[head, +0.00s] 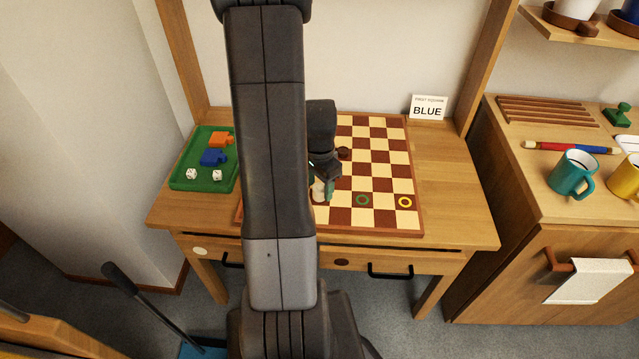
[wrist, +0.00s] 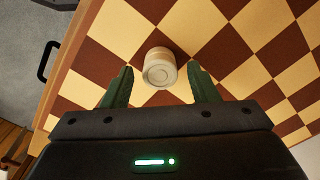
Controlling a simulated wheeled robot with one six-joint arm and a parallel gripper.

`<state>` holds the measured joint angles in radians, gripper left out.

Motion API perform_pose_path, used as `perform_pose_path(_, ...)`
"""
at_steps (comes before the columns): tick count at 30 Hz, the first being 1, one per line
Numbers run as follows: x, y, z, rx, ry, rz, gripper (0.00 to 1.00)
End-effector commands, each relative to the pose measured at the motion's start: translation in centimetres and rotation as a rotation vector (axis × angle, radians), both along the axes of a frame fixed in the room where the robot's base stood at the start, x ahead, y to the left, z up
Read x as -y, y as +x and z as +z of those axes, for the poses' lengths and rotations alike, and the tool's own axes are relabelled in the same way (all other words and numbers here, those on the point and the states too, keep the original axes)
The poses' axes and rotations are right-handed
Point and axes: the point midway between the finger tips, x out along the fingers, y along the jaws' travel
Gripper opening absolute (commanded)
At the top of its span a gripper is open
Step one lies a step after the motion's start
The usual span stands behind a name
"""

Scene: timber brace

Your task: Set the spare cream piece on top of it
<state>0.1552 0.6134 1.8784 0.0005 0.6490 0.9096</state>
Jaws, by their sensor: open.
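A cream piece (wrist: 160,68) sits on the checkered board (wrist: 240,50) in the wrist view. Its side shows a band, so it looks like two cream discs stacked, though I cannot be sure. My gripper (wrist: 160,78) is open, with one green finger on each side of the cream piece and a visible gap to each. In the head view my gripper (head: 326,188) is low over the near part of the board (head: 390,226), with the cream piece (head: 318,192) partly hidden by it. My arm hides the board's left part.
A dark piece (head: 343,153) stands farther back on the board. Green (head: 362,200) and yellow (head: 403,202) rings mark near squares. A green tray (head: 180,184) with dice and orange and blue pieces is at left. A BLUE card (head: 428,108) stands behind.

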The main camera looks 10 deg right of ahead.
Motion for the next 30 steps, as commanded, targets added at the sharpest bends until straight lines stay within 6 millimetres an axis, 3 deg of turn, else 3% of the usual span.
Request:
perform_pose_path(7, 0.0, 0.1, 1.8, 0.004, 0.0, 0.0, 0.54)
perform_pose_path(21, 0.0, 0.1, 10.9, 0.004, 0.0, 0.0, 0.54)
perform_pose_path(30, 0.0, 0.0, 12.4, 0.0, 0.0, 0.0, 0.54)
